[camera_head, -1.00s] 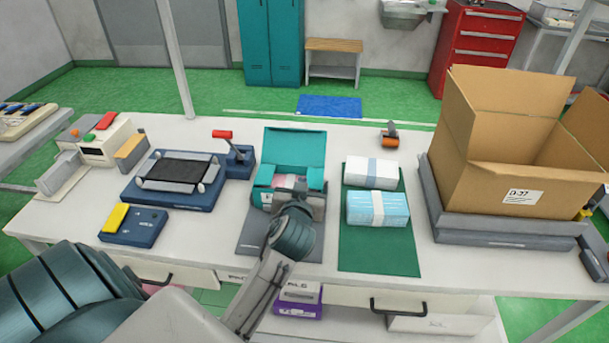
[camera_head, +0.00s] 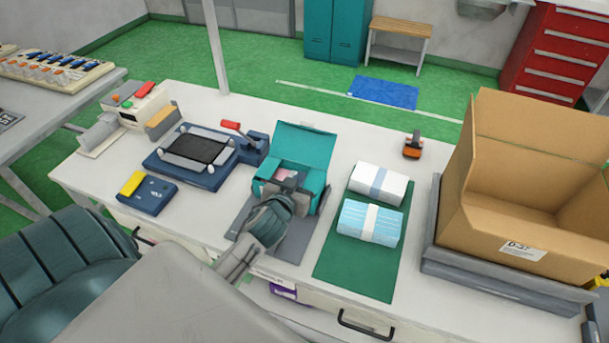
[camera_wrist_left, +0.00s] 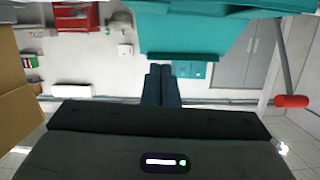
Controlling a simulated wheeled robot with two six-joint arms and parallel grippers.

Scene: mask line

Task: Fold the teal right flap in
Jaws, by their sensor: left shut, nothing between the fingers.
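The teal box (camera_head: 318,182) sits on a grey mat (camera_head: 292,240), with its back lid (camera_head: 303,148) raised. Something pale pink shows inside. The teal right flap (camera_head: 314,197) appears at the box's right side; its exact angle is unclear. My left gripper (camera_head: 284,186) is at the box's front, partly hiding the front and the left flap area. In the left wrist view its fingers (camera_wrist_left: 158,85) are together and empty, and the teal box (camera_wrist_left: 190,28) fills the upper part. I cannot tell whether the fingers touch the flap. My right gripper is not in view.
A green mat (camera_head: 330,272) right of the box holds white (camera_head: 378,184) and blue (camera_head: 369,222) banded stacks. A large cardboard box (camera_head: 510,190) stands at right. A dark blue device (camera_head: 192,157) with a red-handled lever (camera_head: 232,126) is at left.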

